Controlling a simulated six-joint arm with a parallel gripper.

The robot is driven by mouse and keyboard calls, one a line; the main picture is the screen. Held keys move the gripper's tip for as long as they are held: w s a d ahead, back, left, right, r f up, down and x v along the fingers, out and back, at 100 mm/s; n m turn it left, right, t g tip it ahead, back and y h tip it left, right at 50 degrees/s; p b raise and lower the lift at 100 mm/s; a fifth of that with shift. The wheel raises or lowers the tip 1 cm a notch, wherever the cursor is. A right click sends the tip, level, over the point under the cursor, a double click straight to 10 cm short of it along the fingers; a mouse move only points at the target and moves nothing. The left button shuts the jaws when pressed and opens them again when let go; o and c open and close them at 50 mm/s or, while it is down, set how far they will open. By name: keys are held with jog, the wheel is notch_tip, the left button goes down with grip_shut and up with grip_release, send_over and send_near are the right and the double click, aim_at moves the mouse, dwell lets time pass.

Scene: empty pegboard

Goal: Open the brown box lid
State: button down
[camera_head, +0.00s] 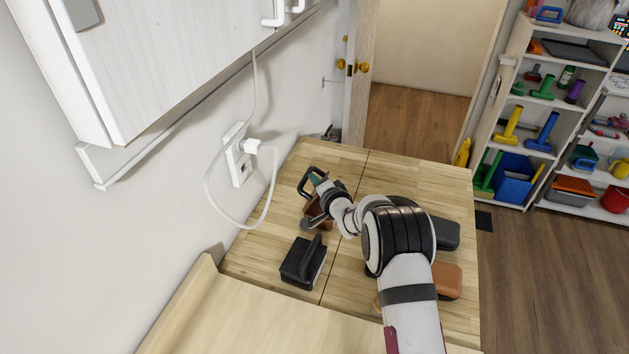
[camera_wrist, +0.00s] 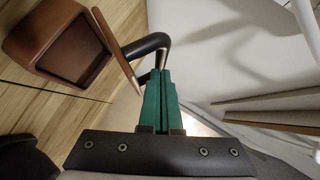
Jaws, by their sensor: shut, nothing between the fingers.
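The brown box (camera_head: 318,210) is on the far left part of the wooden table, partly hidden by my gripper in the head view. In the wrist view the brown box (camera_wrist: 28,35) shows its hollow inside. Its thin brown lid (camera_wrist: 117,55) stands raised at an angle away from the opening. A black bar handle (camera_wrist: 148,45) sticks out from the lid's outer side. My gripper (camera_head: 318,177) is at the lid. In the wrist view the green fingers of my gripper (camera_wrist: 162,75) are together and empty, with their tips by the handle; I cannot tell whether they touch it.
A black box with a handle (camera_head: 303,263) stands nearer on the table. A dark box (camera_head: 446,234) and an orange-brown box (camera_head: 448,281) lie right of my arm. A white wall with an outlet and hanging cable (camera_head: 272,185) borders the left. The table's far right is clear.

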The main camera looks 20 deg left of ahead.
aim_at(304, 181)
jog(key=shift+a, duration=0.15)
jog(key=shift+a+r+n+g+h, duration=0.15)
jog(key=shift+a+n+g+h, duration=0.15)
jog(key=shift+a+n+h, duration=0.45)
jog(key=shift+a, duration=0.75)
jog(key=shift+w, duration=0.1)
jog(key=shift+d, duration=0.1)
